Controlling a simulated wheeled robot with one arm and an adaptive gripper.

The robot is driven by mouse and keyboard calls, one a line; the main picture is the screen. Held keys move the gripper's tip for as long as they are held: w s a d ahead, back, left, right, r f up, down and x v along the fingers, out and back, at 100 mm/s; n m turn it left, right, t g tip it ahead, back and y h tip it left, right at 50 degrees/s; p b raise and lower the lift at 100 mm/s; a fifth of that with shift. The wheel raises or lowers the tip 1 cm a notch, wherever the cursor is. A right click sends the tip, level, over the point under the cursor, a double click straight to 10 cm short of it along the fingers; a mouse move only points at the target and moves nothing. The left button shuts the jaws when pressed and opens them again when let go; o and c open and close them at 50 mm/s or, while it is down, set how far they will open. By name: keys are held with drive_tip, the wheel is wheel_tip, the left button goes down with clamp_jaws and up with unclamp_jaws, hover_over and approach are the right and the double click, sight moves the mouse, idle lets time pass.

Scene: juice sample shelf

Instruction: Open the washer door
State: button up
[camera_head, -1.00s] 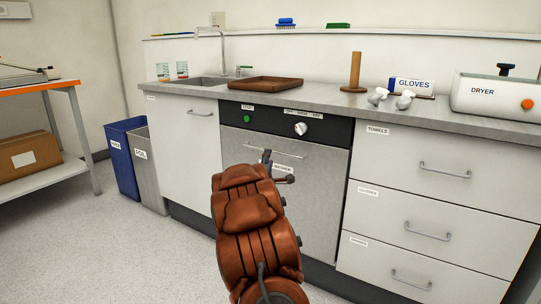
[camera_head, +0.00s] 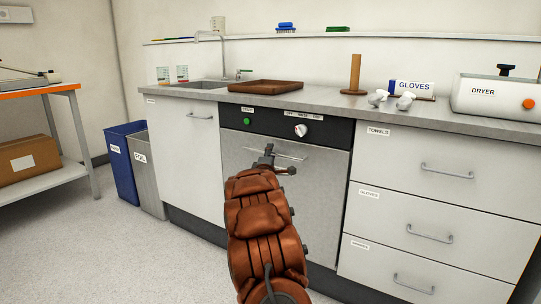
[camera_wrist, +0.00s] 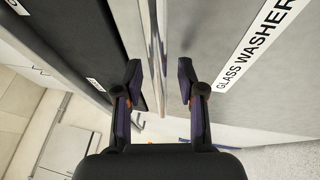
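The glass washer door (camera_head: 313,180) is a grey metal panel under a black control strip, and it looks shut. Its bar handle (camera_head: 297,157) runs across the upper part of the door. My gripper (camera_head: 279,160) is at the handle and partly covers it. In the wrist view my gripper (camera_wrist: 159,73) is open. One finger shows on each side of the handle (camera_wrist: 157,45), with gaps between fingers and bar. The GLASS WASHER label (camera_wrist: 262,38) is on the door beside the right finger. My arm hides the lower left of the door.
The control strip (camera_head: 268,124) has a green button and a white knob. White drawers (camera_head: 425,170) stand to the right, and a white cabinet (camera_head: 185,155) to the left. Blue and grey bins (camera_head: 124,165) stand farther left. The floor (camera_head: 135,255) in front is clear.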

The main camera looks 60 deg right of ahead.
clamp_jaws()
drive_tip(key=shift+a, duration=0.1)
idle(0.6)
